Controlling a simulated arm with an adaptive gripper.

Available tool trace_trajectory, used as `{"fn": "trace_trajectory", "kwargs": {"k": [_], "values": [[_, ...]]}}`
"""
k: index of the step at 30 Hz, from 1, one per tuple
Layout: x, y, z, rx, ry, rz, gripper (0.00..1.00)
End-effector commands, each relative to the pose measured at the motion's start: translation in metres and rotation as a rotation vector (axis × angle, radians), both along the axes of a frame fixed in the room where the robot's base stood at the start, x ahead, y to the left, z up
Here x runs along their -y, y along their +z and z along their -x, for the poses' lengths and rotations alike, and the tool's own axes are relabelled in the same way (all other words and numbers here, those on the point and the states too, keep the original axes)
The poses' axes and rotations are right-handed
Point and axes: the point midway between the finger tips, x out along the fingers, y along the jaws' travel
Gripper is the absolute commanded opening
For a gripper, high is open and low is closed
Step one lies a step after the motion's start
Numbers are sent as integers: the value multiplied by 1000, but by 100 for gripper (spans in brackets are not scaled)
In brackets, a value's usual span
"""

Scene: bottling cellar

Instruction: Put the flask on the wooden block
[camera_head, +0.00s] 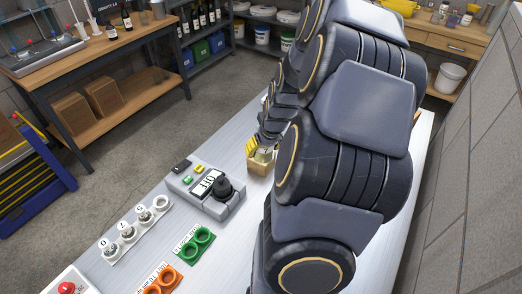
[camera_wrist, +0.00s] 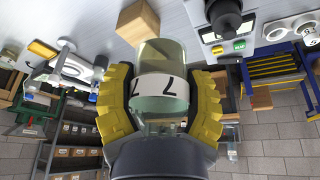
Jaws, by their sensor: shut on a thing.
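The flask (camera_wrist: 160,58) is clear, pale greenish glass with a white label band bearing dark figures. In the wrist view it stands between the two yellow fingers of my gripper (camera_wrist: 160,98), which are shut on it from both sides. The wooden block (camera_wrist: 138,20) is light brown and shows just past the flask's end, overlapped by it. In the head view the block (camera_head: 257,168) is on the table, with the flask (camera_head: 263,155) and a yellow finger right above it, partly hidden by my arm. I cannot tell whether flask and block touch.
Green rings (camera_head: 195,241), orange rings (camera_head: 160,280) and a strip of weights (camera_head: 133,229) lie nearer. My arm covers the table's right part.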

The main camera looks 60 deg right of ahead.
Motion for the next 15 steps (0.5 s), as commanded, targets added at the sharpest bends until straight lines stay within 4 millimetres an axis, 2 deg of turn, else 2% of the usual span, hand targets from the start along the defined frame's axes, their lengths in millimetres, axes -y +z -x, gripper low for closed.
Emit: {"fn": "trace_trajectory", "kwargs": {"k": [11,15], "values": [[64,-38,-46,0,2,1,23],[78,-63,-57,0,4,-1,23]]}}
